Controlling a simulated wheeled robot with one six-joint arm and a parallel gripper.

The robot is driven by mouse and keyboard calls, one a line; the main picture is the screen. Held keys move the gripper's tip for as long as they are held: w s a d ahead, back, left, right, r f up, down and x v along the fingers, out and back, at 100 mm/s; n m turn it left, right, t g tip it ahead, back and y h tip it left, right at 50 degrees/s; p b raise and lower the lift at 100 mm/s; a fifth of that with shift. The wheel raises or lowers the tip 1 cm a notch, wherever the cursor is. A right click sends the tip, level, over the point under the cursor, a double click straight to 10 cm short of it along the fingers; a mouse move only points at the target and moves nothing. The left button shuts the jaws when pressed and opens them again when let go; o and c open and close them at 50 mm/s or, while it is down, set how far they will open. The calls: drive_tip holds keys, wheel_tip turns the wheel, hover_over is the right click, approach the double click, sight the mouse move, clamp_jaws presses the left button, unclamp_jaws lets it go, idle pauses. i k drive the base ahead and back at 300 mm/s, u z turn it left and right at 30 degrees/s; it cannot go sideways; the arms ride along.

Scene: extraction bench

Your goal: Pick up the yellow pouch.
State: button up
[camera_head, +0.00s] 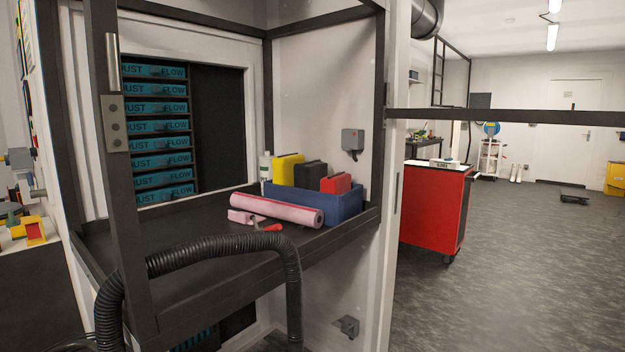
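The yellow pouch (286,168) stands upright in a blue bin (341,207) at the back right of the dark extraction bench (200,257). It is at the left end of a row of items in the bin, and its lower part is hidden by the bin and a pink roll. My gripper is not in view.
Dark items (310,174) and a red item (335,184) share the bin. A pink roll (277,208) and a red-handled tool (268,227) lie in front. A white bottle (265,167) stands behind. A black hose (215,246) and frame post (128,200) cross the near side.

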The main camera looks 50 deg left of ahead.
sight(283, 165)
drive_tip(key=u, duration=0.05)
drive_tip(key=i, duration=1.15)
drive_tip(key=u, duration=0.6)
drive_tip(key=i, duration=0.65)
drive_tip(key=u, duration=1.35)
drive_tip(key=i, duration=0.65)
drive_tip(key=u, duration=0.5)
drive_tip(key=i, duration=1.15)
drive_tip(key=u, duration=0.1)
